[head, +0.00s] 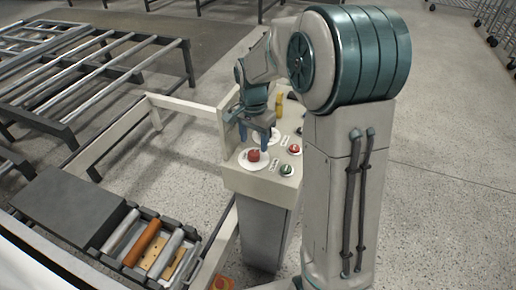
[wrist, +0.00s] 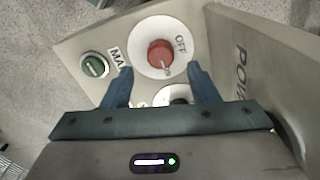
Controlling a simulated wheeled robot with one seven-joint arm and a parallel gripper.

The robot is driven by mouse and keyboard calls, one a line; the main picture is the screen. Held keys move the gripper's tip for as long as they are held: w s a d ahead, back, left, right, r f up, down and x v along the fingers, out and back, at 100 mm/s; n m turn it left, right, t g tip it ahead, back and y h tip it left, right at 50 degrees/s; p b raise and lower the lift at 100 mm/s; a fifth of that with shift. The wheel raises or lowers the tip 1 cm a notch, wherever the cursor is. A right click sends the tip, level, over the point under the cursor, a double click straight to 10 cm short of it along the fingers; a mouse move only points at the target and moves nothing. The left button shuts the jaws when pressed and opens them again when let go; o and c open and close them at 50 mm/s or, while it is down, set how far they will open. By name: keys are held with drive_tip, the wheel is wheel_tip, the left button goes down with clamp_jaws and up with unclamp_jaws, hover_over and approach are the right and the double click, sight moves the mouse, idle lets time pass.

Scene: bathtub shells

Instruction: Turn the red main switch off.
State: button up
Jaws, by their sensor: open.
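The red main switch (head: 253,155) is a round red knob on a white disc on the control panel. In the wrist view the red knob (wrist: 159,54) sits just ahead of and between my fingertips, with the word OFF to its upper right. A pale mark shows at the knob's lower right edge. My gripper (head: 255,140) is open over the panel, pointing down, with its blue fingers apart. It also shows in the wrist view (wrist: 160,72), where a gap is seen between each finger and the knob. I cannot tell the exact height above the knob.
A green knob (head: 286,170) and a smaller red button (head: 294,148) sit beside the switch. Another white dial (wrist: 180,94) is partly hidden by my gripper. A raised lettered plate (wrist: 245,65) borders the panel. A roller conveyor (head: 150,245) lies at lower left.

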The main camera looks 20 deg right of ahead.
sight(255, 153)
drive_tip(key=shift+f, duration=2.4)
drive_tip(key=c, duration=1)
drive_tip(key=shift+d, duration=0.2)
drive_tip(key=shift+f, duration=0.1)
